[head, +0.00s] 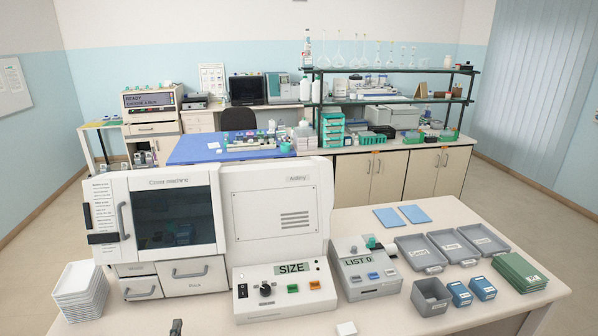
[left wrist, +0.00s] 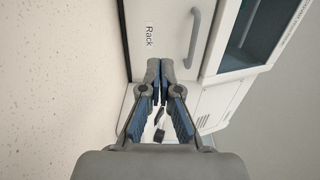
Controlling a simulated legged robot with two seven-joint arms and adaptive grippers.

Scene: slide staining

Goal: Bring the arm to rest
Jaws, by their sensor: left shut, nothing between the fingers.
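My left gripper shows best in the left wrist view (left wrist: 160,76), with its fingertips together and nothing between them. In the head view only a small dark tip of it (head: 176,327) shows at the bottom edge, in front of the cover machine (head: 281,215). In the left wrist view the drawer marked Rack (left wrist: 152,38) with its grey handle (left wrist: 195,38) lies beyond the fingertips. I cannot tell the exact gap, but no grasp on the handle shows. My right gripper is not in view.
On the bench (head: 205,318), white trays (head: 80,291) are stacked at left. The LIST device (head: 366,270), grey trays (head: 420,252), a grey bin (head: 431,297), blue boxes (head: 460,293) and green folders (head: 520,272) stand at right.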

